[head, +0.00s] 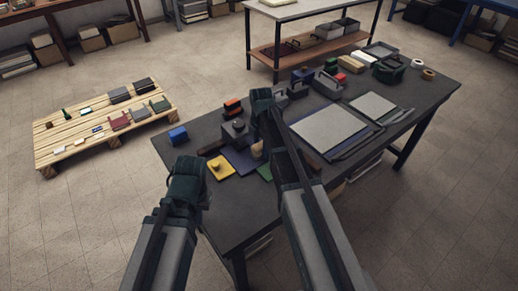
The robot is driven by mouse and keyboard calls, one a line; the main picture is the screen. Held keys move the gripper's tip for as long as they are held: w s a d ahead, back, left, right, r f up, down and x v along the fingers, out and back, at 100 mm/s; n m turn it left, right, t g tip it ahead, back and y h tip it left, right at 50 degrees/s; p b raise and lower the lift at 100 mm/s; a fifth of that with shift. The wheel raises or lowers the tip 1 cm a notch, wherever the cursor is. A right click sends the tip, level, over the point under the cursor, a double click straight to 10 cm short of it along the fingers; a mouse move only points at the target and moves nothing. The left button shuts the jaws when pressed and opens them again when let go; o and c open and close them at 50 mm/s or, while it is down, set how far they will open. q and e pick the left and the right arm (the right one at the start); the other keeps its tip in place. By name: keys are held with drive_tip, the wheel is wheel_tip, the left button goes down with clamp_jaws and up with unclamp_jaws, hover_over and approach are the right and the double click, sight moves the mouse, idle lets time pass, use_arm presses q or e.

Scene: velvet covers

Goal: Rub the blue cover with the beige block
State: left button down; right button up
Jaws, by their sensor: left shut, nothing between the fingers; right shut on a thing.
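The blue cover (239,161) is a dark blue flat piece near the table's left front part, between a yellow piece and my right arm, which hides part of it. The beige block (257,151) shows as a small pale patch at the right edge of the blue cover, largely hidden by my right arm. My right gripper (262,122) is over this spot and is shut on the beige block; its fingertips are mostly hidden. Whether the block touches the cover is not clear. My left gripper (186,168) is shut and empty, in front of the table's left edge.
A yellow piece with a knob (219,168) lies left of the cover and a green piece (264,172) right of it. Dark boxes (236,130) stand behind. Grey panels (328,134) fill the table's middle. A blue block (178,135) sits at the left corner.

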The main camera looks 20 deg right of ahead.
drive_tip(key=shift+w+d, duration=0.25)
drive_tip(key=shift+d, duration=0.35)
drive_tip(key=shift+w+d, duration=0.25)
drive_tip(key=shift+d, duration=0.3)
drive_tip(key=shift+d, duration=0.15)
drive_tip(key=shift+w+d+f, duration=0.1)
drive_tip(key=shift+w+d, duration=0.15)
drive_tip(key=shift+d, duration=0.45)
drive_tip(key=shift+w+d, duration=0.25)
drive_tip(key=shift+d, duration=0.4)
drive_tip(key=shift+w+d+r+p, duration=0.1)
drive_tip(key=shift+d+r+p, duration=0.05)
drive_tip(key=shift+r+p, duration=0.35)
wheel_tip(320, 180, up, 5)
drive_tip(key=p, duration=0.4)
drive_tip(key=shift+p, duration=0.4)
drive_tip(key=shift+a, duration=0.2)
